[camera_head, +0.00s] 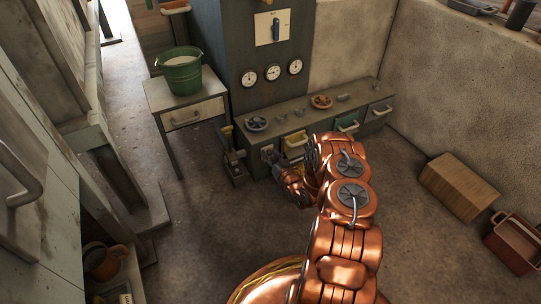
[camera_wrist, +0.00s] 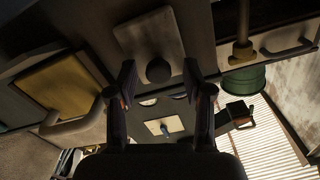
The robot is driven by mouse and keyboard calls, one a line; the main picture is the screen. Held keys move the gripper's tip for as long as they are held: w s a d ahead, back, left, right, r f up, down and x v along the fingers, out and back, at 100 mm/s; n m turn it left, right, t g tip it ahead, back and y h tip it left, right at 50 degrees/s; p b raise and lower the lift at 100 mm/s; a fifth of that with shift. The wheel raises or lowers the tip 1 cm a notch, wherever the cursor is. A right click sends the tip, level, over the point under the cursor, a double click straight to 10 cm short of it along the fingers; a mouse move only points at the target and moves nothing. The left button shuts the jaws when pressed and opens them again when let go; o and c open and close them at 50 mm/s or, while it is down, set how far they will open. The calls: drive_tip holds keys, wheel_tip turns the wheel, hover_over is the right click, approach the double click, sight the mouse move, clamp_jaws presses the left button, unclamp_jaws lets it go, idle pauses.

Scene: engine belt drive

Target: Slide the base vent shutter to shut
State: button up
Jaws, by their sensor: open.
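A grey plate (camera_wrist: 170,30) with a dark round knob (camera_wrist: 158,70) is on the front of the low base unit; I take it for the vent shutter. In the head view the plate (camera_head: 267,152) is small, at the base unit's left end, partly behind my gripper. My gripper (camera_wrist: 158,80) is open and empty, one finger on each side of the knob in the wrist view. I cannot tell whether the fingers touch the knob or how far the shutter is open. In the head view my gripper (camera_head: 276,167) is low, close to the base front.
A yellow drawer (camera_head: 295,142) with a handle is right of the plate. A small metal stand (camera_head: 232,160) is on its left. A side table (camera_head: 186,113) holds a green bucket (camera_head: 180,75). A wooden box (camera_head: 458,190) and red crate (camera_head: 515,240) are right. The middle floor is clear.

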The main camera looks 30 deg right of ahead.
drive_tip(key=s, duration=1.1)
drive_tip(key=shift+s+a, duration=0.4)
drive_tip(key=shift+a, duration=0.05)
